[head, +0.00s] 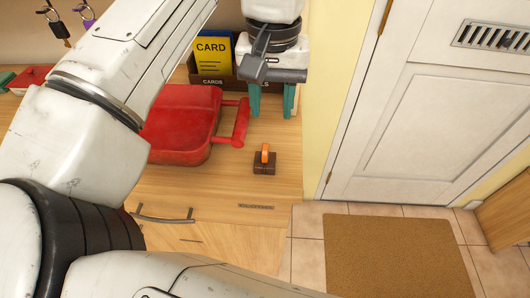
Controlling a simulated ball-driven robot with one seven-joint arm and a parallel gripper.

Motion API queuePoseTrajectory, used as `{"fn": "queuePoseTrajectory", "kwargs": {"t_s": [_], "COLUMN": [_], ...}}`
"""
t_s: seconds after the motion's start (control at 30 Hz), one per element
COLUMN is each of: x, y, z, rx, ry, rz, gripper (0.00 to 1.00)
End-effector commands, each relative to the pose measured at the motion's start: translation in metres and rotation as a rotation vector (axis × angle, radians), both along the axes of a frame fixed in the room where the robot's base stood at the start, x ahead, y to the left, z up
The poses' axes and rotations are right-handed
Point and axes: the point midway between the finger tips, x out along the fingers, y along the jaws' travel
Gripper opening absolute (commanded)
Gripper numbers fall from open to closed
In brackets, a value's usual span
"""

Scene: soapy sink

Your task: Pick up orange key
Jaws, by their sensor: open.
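The orange key (265,153) stands upright in a small dark brown block (264,168) on the wooden cabinet top, near its front right corner. My gripper (271,101) points down behind the key and higher in the picture, with green fingers spread apart. Nothing shows between the fingers. The gripper and the key are apart.
A red tray with a handle (180,148) lies left of the key, its handle close to it. A card box (228,84) with a yellow card stands at the back. The cabinet top (210,184) is bare in front; a doormat (395,255) lies on the floor.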

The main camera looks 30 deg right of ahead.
Motion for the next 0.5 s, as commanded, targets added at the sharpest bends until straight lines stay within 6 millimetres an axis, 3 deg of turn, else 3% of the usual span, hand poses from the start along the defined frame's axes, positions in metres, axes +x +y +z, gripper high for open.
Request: {"fn": "queuePoseTrajectory", "kwargs": {"t_s": [0.3,0.5], "x": [-0.001,-0.001], "y": [0.004,0.004], "z": [-0.040,-0.056], "rx": [0.007,0.006], "ry": [0.008,0.006], "rz": [0.006,0.005], "gripper": [0.43,0.43]}}
